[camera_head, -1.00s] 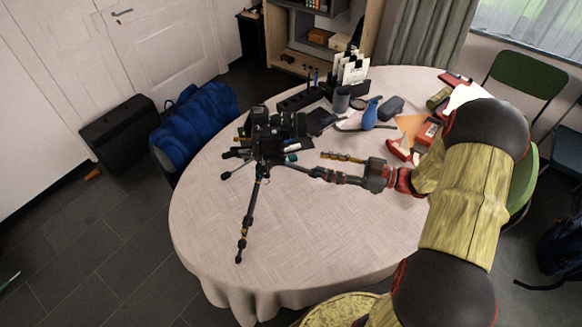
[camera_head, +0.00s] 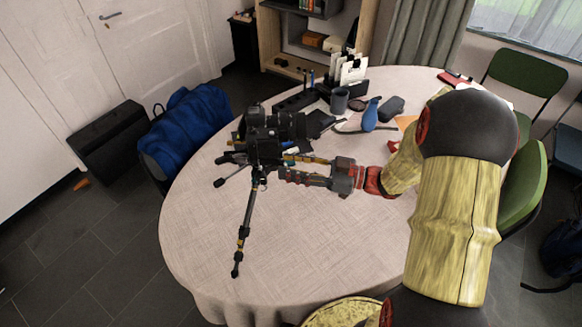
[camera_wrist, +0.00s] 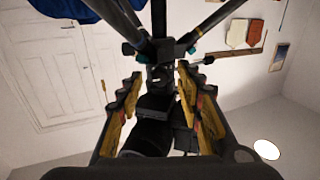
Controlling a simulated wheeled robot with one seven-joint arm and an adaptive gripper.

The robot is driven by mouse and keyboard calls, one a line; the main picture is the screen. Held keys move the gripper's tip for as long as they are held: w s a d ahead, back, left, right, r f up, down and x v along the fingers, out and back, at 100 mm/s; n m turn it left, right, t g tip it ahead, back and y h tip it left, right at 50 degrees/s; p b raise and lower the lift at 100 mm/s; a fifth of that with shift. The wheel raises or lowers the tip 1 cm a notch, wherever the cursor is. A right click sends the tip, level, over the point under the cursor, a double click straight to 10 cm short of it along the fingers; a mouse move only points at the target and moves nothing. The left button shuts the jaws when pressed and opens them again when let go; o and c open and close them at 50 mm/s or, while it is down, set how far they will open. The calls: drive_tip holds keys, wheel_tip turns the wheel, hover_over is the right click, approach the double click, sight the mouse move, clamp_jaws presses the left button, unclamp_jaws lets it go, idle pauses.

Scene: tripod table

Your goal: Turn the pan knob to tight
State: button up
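A black camera (camera_head: 262,135) sits on a tripod (camera_head: 244,228) that stands on the round table. In the wrist view the tripod's legs (camera_wrist: 157,18) spread at the top and the dark camera body (camera_wrist: 150,135) lies lower, between my fingers. My gripper (camera_head: 288,167) reaches in from the right, just under the camera, beside the tripod head. In the wrist view my gripper (camera_wrist: 159,74) is open, its two yellow-and-black fingers apart on either side of the tripod head (camera_wrist: 160,78). I cannot clearly pick out the pan knob among the dark parts there.
The round table (camera_head: 215,275) has a light cloth, bare at the front. Behind the tripod stand a grey mug (camera_head: 339,100), a blue bulb-shaped thing (camera_head: 370,116) and a card holder (camera_head: 352,75).

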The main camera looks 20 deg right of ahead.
drive_tip(key=shift+c, duration=1.2)
clamp_jaws()
